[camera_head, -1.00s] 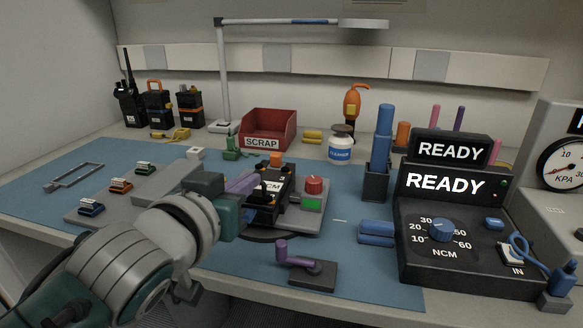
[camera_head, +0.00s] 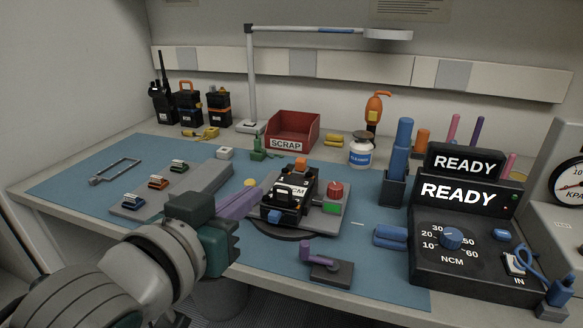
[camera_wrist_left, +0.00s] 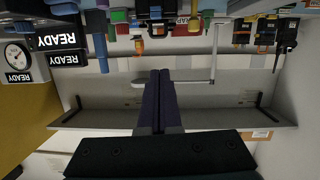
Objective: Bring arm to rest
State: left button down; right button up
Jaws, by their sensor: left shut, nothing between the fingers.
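My left arm comes in from the lower left in the head view. Its gripper (camera_head: 240,203) has purple fingers, pressed together and empty, above the front part of the blue mat (camera_head: 390,275). The fingers point toward the black device (camera_head: 290,200) on the grey round-based fixture, with its left side close by. In the left wrist view the shut purple fingers (camera_wrist_left: 160,88) stand in the middle, with the bench seen upside down. My right gripper is not in view.
A black READY tester (camera_head: 470,245) stands at the right. A red SCRAP bin (camera_head: 292,132) and a lamp (camera_head: 252,80) stand behind. A grey rack (camera_head: 205,185) with small coloured parts is at the left.

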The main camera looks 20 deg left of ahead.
pick_arm(q)
jog(key=s+a+r+m+g+p, duration=0.1)
jog(key=s+r+g+p, duration=0.35)
jog(key=s, duration=0.35)
jog(key=s+a+r+g+y+p, duration=0.1)
jog(key=s+r+g+p, duration=0.25)
jog(key=s+p, duration=0.4)
jog(key=s+r+m+g+p, duration=0.1)
jog(key=s+r+g+p, duration=0.25)
jog(key=s, duration=0.65)
notch_tip(320, 180, up, 34)
jog(key=p, duration=3.5)
jog(key=shift+w+a+r, duration=0.15)
jog(key=shift+w, duration=0.2)
jog(key=shift+g, duration=0.25)
